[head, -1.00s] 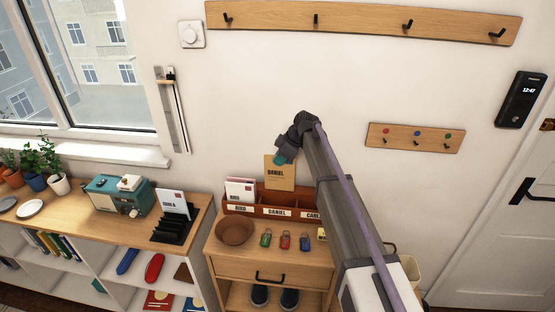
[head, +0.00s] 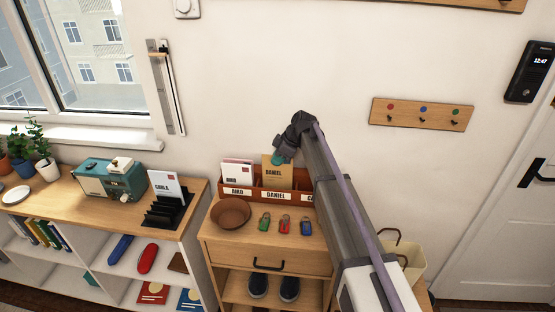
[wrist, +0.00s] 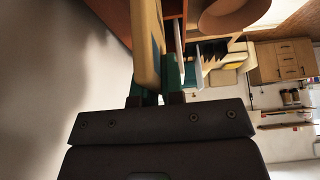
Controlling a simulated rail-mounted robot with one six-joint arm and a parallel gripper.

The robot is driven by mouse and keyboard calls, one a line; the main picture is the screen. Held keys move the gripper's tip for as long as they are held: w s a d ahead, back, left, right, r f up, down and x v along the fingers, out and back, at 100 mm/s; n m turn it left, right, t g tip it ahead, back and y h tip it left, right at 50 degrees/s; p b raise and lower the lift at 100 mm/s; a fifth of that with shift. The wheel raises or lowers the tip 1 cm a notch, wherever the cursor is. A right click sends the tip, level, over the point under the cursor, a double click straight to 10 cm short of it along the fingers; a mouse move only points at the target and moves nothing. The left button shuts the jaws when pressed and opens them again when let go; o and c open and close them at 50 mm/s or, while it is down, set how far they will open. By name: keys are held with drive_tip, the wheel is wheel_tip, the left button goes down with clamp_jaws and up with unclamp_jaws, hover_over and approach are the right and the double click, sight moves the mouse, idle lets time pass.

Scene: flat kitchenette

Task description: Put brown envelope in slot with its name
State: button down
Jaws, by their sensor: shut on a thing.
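The brown envelope (head: 277,178), printed DANIEL, stands upright at the middle compartment of the reddish-brown letter holder (head: 255,189). The slot label DANIEL (head: 275,195) is on the front of that compartment. The envelope's lower edge is hidden behind the holder's front wall, so its depth cannot be told. My gripper (head: 279,160) is shut on the envelope's top edge. In the wrist view the teal fingers (wrist: 158,92) hold the envelope (wrist: 146,45), seen nearly edge-on beside the holder.
White envelopes (head: 237,172) marked BIRD stand in the left compartment. The right compartment is partly hidden by my arm. A black letter rack (head: 168,212) stands left.

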drive_tip(key=c, duration=1.1)
unclamp_jaws()
drive_tip(key=shift+c, duration=0.2)
drive_tip(key=p+v, duration=0.9)
drive_tip(key=v, duration=0.1)
drive_tip(key=shift+r, duration=0.4)
drive_tip(key=shift+d+r+p, duration=0.15)
drive_tip(key=shift+d+p, duration=0.05)
drive_tip(key=shift+p, duration=0.15)
